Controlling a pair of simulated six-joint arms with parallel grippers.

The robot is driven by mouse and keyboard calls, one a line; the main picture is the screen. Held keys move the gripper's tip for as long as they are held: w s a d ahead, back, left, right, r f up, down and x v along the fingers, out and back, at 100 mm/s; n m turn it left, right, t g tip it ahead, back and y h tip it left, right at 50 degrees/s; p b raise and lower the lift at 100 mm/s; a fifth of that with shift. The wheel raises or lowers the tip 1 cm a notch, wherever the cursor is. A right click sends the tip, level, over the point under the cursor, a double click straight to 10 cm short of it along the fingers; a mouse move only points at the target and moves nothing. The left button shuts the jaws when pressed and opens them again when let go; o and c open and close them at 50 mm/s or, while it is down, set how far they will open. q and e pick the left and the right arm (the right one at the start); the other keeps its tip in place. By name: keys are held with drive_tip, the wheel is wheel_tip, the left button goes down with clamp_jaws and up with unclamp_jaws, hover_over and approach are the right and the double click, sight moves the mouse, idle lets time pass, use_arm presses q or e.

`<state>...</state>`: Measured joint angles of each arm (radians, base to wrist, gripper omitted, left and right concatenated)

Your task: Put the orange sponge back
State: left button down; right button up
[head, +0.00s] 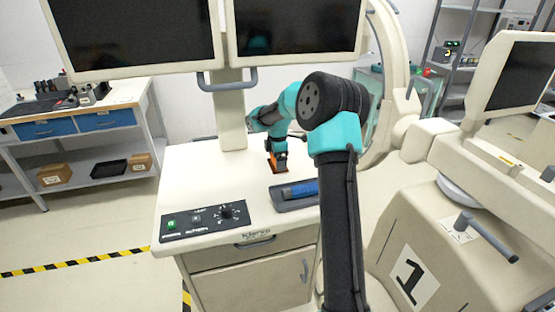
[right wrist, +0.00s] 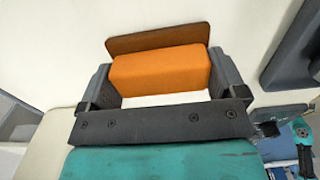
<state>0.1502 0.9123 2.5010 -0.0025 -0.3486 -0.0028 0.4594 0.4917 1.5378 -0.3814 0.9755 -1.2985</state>
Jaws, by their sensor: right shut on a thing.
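The orange sponge (right wrist: 160,72) is between the two dark fingers of my right gripper (right wrist: 162,82) in the right wrist view. A flat brown strip (right wrist: 158,38) shows just beyond the sponge; I cannot tell whether they touch. In the head view my right gripper (head: 279,158) points down at the white cart top (head: 205,175), behind the grey tray. Only a small orange part of the sponge (head: 271,162) shows there. I cannot tell whether the sponge rests on the surface. My left gripper is in neither view.
A dark grey tray (head: 284,203) with a blue thing (head: 304,188) in it lies near the gripper, on the cart's front right. A black control panel (head: 204,220) is at the front left. A monitor post (head: 230,115) rises behind. The cart top's left part is clear.

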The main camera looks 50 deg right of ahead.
drive_tip(key=shift+f, duration=0.1)
drive_tip(key=o, duration=0.6)
wheel_tip(320, 180, up, 8)
drive_tip(key=shift+f, duration=0.1)
idle(0.7)
